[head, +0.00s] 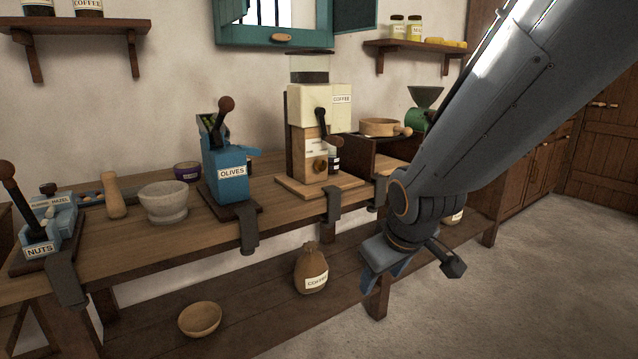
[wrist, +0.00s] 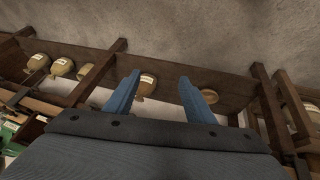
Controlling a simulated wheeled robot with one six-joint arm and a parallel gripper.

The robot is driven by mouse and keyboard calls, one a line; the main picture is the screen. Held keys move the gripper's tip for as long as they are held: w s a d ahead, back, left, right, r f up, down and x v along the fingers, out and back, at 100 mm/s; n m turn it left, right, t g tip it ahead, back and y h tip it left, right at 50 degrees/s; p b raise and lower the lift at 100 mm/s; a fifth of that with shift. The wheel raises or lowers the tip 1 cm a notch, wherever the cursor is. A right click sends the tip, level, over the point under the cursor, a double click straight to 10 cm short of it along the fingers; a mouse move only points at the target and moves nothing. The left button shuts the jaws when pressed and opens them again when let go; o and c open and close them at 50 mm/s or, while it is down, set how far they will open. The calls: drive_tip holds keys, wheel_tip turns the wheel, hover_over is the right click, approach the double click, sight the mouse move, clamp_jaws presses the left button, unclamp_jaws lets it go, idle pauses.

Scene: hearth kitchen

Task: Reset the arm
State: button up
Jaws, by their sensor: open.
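My gripper (head: 392,272) hangs at the lower end of my grey arm, in front of the workbench's front edge and right of the coffee sack. In the wrist view my gripper (wrist: 158,95) shows two blue fingers spread wide apart with nothing between them held. Beyond the fingers, a sack (wrist: 147,84) and a round wooden bowl (wrist: 209,96) rest on the lower shelf, apart from the fingers. My arm comes down from the upper right in the head view and hides part of the bench's right end.
The workbench (head: 130,245) bears a nuts cracker (head: 40,240), a mortar (head: 163,203), an olives press (head: 228,175) and a coffee grinder (head: 318,130). The coffee sack (head: 311,268) and bowl (head: 200,319) are on the lower shelf (head: 255,300). Floor at right (head: 540,270) is clear.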

drive_tip(key=s+r+m+g+p, duration=0.1)
drive_tip(key=s+m+g, duration=0.4)
drive_tip(key=s, duration=1.3)
drive_tip(key=d+r+m+p, duration=0.1)
drive_tip(key=d+r+p, duration=0.6)
drive_tip(key=p, duration=0.7)
drive_tip(key=shift+w+g+h, duration=0.25)
drive_tip(key=shift+g+h, duration=0.05)
drive_tip(key=shift+r, duration=0.1)
